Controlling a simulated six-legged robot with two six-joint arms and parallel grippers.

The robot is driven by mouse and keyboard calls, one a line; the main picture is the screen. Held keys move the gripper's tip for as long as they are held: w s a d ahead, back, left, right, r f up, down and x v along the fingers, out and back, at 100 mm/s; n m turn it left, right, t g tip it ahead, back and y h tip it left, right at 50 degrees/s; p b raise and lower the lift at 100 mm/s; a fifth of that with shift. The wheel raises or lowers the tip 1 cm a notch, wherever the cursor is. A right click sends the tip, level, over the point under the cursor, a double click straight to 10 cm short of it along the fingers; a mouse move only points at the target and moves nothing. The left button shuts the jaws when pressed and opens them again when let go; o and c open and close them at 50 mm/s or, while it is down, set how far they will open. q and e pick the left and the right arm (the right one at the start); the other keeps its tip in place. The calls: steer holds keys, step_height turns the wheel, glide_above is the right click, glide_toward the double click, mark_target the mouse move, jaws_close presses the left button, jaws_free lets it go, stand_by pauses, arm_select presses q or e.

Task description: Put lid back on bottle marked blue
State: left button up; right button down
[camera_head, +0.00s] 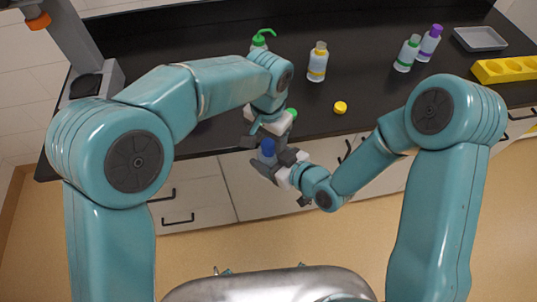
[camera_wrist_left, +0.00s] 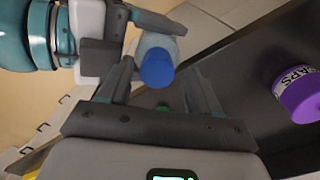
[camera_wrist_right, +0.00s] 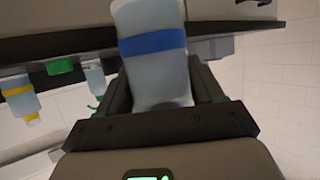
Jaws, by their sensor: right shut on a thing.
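The bottle marked blue is a pale bottle with a blue band (camera_wrist_right: 153,43), held between the fingers of my right gripper (camera_head: 276,158). It also shows in the left wrist view, pale body (camera_wrist_left: 150,42) behind a round blue lid (camera_wrist_left: 157,68). The lid appears at the bottle's end; I cannot tell whether it is seated. In the head view the blue lid (camera_head: 267,147) is between the two grippers, in front of the counter. My left gripper (camera_wrist_left: 158,80) has its fingers apart on either side of the lid, with gaps visible.
On the dark counter (camera_head: 200,40) stand a yellow-banded bottle (camera_head: 317,65), green-topped (camera_head: 407,54) and purple-topped (camera_head: 429,43) bottles, and a green pump bottle (camera_head: 261,40). A loose yellow lid (camera_head: 340,107), grey tray (camera_head: 480,39) and yellow rack (camera_head: 507,69) lie there. A purple tub (camera_wrist_left: 297,95) shows too.

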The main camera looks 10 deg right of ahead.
arm_select(q)
steer(key=shift+s+d+r, duration=0.1)
steer(key=shift+r, duration=0.4)
step_height(320, 180, up, 11)
stand_by(0.4)
